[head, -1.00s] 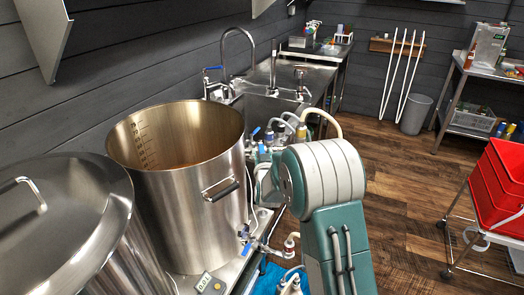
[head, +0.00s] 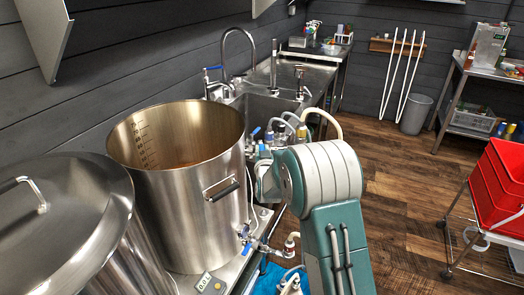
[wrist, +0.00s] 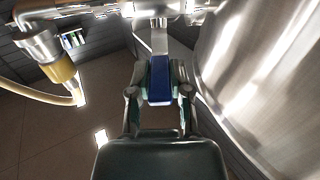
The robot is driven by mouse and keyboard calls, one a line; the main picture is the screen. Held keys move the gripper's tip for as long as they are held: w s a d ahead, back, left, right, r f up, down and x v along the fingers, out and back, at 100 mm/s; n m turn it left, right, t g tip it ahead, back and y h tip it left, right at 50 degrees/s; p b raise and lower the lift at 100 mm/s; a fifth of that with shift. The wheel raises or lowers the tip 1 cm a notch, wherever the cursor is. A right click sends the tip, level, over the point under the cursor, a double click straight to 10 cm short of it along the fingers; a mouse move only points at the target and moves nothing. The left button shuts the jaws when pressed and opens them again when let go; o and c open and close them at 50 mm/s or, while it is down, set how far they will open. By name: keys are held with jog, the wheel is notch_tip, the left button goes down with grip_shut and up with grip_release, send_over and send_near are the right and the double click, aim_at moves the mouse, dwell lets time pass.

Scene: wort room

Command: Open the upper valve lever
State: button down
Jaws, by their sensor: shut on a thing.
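The valve lever with a blue grip (wrist: 159,82) stands in the middle of the wrist view. Its bare metal stem runs up to a steel valve body at the top edge. My gripper (wrist: 159,92) is shut on the blue grip, one finger on each side. In the head view, my arm hides the gripper and most of the held lever. Another blue lever (head: 246,247) shows low on the kettle's front outlet.
A large open steel kettle (head: 190,215) stands left of my arm, its wall close at right in the wrist view. A yellow fitting with a hose (wrist: 62,72) is at left.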

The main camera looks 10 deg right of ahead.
jog(key=shift+d, duration=0.1)
jog(key=d+n+y, duration=0.1)
jog(key=n+y, duration=0.1)
jog(key=y, duration=0.1)
jog(key=d+n+g+y, duration=0.1)
jog(key=n+y, duration=0.1)
jog(key=y, duration=0.1)
jog(key=d+n+y, duration=0.1)
jog(key=n+y, duration=0.1)
jog(key=y, duration=0.1)
jog(key=shift+w+d+g, duration=0.4)
jog(key=shift+w+d+n+g+y, duration=0.4)
jog(key=shift+n+g+y, duration=0.55)
jog(key=shift+y, duration=0.25)
jog(key=shift+w+d+n+g+y, duration=0.25)
jog(key=shift+d+n+g+y, duration=0.1)
jog(key=shift+n+g+y, duration=0.75)
jog(key=shift+w+d+n+g+y, duration=0.4)
jog(key=shift+n+g+y, duration=0.4)
jog(key=shift+y, duration=0.5)
jog(key=c, duration=0.6)
grip_release()
jog(key=shift+o, duration=0.2)
